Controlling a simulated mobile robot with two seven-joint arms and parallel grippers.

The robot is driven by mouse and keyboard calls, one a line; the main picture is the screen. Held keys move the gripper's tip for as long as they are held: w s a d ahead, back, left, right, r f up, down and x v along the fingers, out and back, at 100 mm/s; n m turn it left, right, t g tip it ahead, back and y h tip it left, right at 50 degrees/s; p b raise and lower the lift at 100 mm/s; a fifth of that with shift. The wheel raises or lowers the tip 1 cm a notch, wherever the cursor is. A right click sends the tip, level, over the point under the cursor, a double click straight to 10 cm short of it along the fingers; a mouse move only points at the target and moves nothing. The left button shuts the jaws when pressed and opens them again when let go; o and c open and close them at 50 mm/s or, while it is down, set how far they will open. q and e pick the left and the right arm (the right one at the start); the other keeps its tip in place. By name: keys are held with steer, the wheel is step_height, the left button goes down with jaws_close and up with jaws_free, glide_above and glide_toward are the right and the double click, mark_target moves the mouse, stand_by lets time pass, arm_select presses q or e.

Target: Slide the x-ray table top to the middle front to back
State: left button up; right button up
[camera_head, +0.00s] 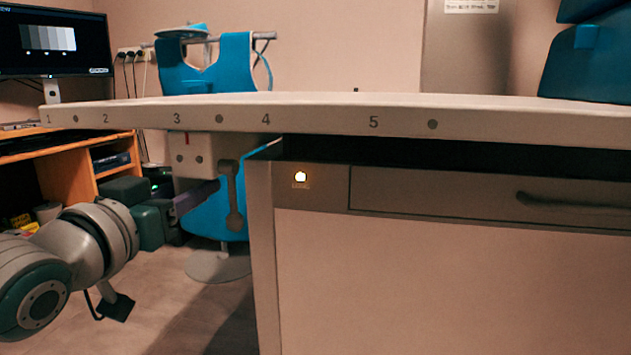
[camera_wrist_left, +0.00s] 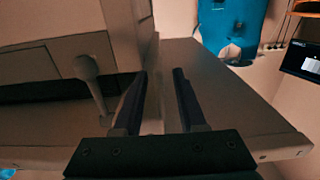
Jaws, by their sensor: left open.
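The pale x-ray table top (camera_head: 320,118) spans the head view, its front edge marked with numbers 1 to 5 and dark dots. It juts left past the cabinet below. A grey lever (camera_head: 232,195) hangs under it, beside a white box (camera_head: 195,156) fixed beneath the edge. My left gripper (camera_head: 208,190) is below the table top, just left of the lever. In the left wrist view its dark fingers (camera_wrist_left: 163,73) are apart with nothing gripped. The lever (camera_wrist_left: 90,85) shows there left of the fingers, outside the gap. My right gripper is not in view.
A cabinet (camera_head: 450,275) with a lit button (camera_head: 300,177) and a drawer handle stands under the table top. Blue aprons (camera_head: 236,60) hang behind it. A wooden desk (camera_head: 70,178) and monitor (camera_head: 55,45) are at left. Open floor (camera_head: 170,290) lies below my left arm.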

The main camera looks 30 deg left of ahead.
arm_select(q)
steer(key=p+v, duration=0.3)
steer(key=v, duration=0.7)
stand_by(0.4)
